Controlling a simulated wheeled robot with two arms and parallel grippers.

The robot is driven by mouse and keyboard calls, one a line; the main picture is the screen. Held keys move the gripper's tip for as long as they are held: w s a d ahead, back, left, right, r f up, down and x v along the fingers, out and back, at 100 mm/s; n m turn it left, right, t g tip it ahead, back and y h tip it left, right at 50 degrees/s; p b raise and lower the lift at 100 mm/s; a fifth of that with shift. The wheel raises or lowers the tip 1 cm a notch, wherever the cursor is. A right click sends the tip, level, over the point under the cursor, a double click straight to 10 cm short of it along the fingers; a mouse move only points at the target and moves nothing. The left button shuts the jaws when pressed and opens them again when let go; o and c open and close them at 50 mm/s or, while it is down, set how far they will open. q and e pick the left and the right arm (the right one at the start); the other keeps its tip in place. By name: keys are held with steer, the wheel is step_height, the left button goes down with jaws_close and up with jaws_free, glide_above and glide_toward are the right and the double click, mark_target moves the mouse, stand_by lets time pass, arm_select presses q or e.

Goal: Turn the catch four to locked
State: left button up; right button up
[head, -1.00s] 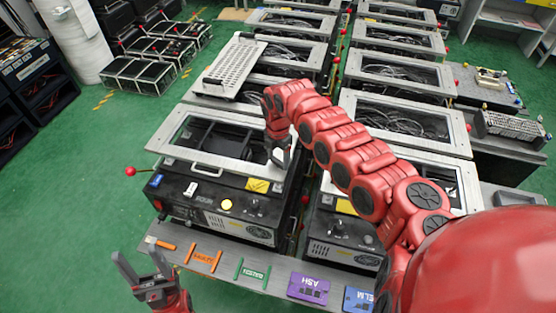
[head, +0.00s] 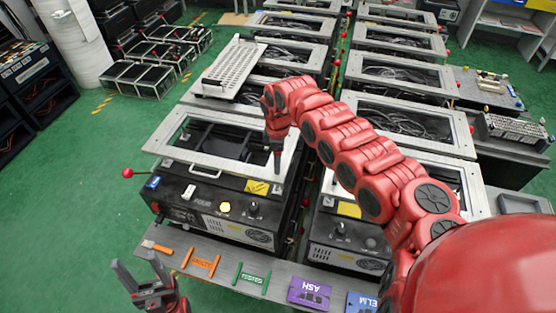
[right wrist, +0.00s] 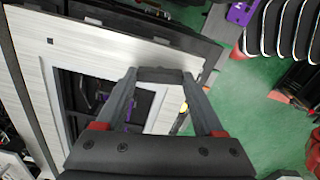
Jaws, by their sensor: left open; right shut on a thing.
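The black box labelled FOUR (head: 203,203) stands in front of me under a grey framed lid (head: 225,170). My right gripper (head: 277,160) points down at the right side of this lid. In the right wrist view its fingers (right wrist: 160,80) are shut on a dark bar (right wrist: 160,75), which appears to be catch four. The catch is largely hidden in the head view, and its setting cannot be read. My left gripper (head: 142,280) is open and empty at the lower left, clear of the box.
A red ball lever (head: 127,173) sticks out left of the box. The front has a yellow button (head: 225,207) and a black knob (head: 253,208). A similar box (head: 345,235) stands close at right. Name tags, including a purple one (head: 309,293), lie along the front ledge.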

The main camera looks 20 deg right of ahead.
steer(key=shift+m, duration=1.1)
steer(key=o, duration=1.4)
steer(key=shift+r, duration=0.1)
steer(key=shift+r+b, duration=0.35)
steer(key=shift+b, duration=0.1)
steer(key=shift+r+b, duration=2.1)
steer(key=shift+r, duration=6.2)
